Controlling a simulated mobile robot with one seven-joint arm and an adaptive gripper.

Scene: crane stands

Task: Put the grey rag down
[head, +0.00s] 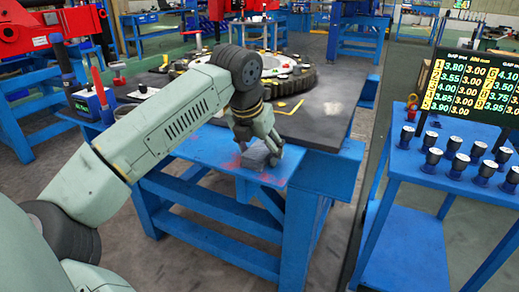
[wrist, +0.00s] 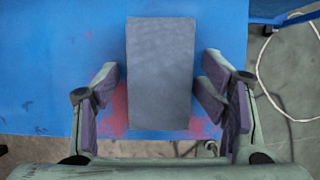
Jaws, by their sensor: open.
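The grey rag (head: 257,156) is a small grey block-like shape on the blue bench top (head: 205,150), near its front edge. In the wrist view the grey rag (wrist: 160,70) is a flat, upright rectangle over the blue surface, between the two fingers. My gripper (head: 262,160) is open around it.
A dark table (head: 325,105) with a large round gear-like part (head: 290,75) stands behind. At the right is a blue cart (head: 410,165) with several dark cylinders and a display screen (head: 475,85). Red marks show on the bench beside the rag. Grey floor lies between bench and cart.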

